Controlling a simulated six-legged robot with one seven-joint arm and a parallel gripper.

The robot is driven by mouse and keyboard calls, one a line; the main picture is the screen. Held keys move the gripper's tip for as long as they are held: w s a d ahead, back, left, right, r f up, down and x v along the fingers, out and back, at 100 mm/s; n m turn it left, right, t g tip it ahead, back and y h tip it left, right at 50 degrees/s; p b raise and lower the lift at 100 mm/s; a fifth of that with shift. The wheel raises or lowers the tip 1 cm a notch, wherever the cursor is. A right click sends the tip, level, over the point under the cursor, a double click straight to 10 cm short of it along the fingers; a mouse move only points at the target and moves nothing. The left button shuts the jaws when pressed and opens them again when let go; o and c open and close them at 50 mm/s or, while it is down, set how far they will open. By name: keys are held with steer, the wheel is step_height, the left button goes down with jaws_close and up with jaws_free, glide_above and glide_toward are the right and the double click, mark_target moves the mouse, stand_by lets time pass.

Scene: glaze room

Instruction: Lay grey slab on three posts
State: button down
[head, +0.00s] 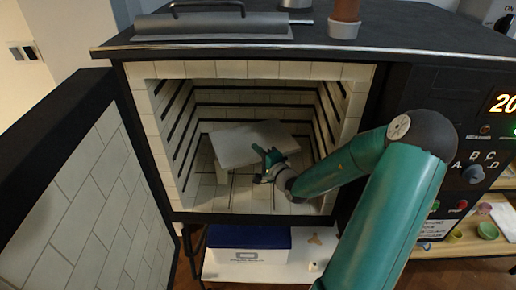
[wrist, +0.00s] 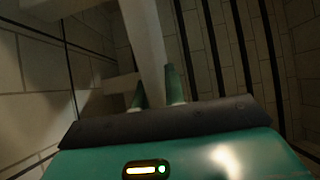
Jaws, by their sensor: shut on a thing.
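The grey slab (head: 245,144) is inside the open kiln, off the floor, looking roughly level. My gripper (head: 268,160) is shut on its right front edge. In the wrist view the slab (wrist: 146,42) shows edge-on as a pale band between the two green fingertips (wrist: 156,92). One pale post (head: 220,172) stands on the kiln floor under the slab's left front part. I cannot tell whether the slab touches it. The other posts are hidden by the slab and arm in the head view. A pale bar (wrist: 119,85) beside the fingers in the wrist view may be a post.
The kiln's brick walls (head: 172,125) with dark grooves close in on both sides. The kiln door (head: 75,190) stands open at left. The control panel (head: 470,150) is at right. A blue-lidded box (head: 248,238) sits below the kiln. The front kiln floor (head: 240,198) is clear.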

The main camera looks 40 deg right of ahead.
steer(key=shift+f, duration=0.55)
stand_by(0.6)
steer(key=c, duration=1.5)
jaws_free()
steer(key=shift+o, duration=0.7)
steer(key=shift+f, duration=0.1)
steer(key=shift+s, duration=0.1)
steer(key=s, duration=1.3)
steer(key=shift+s, duration=0.35)
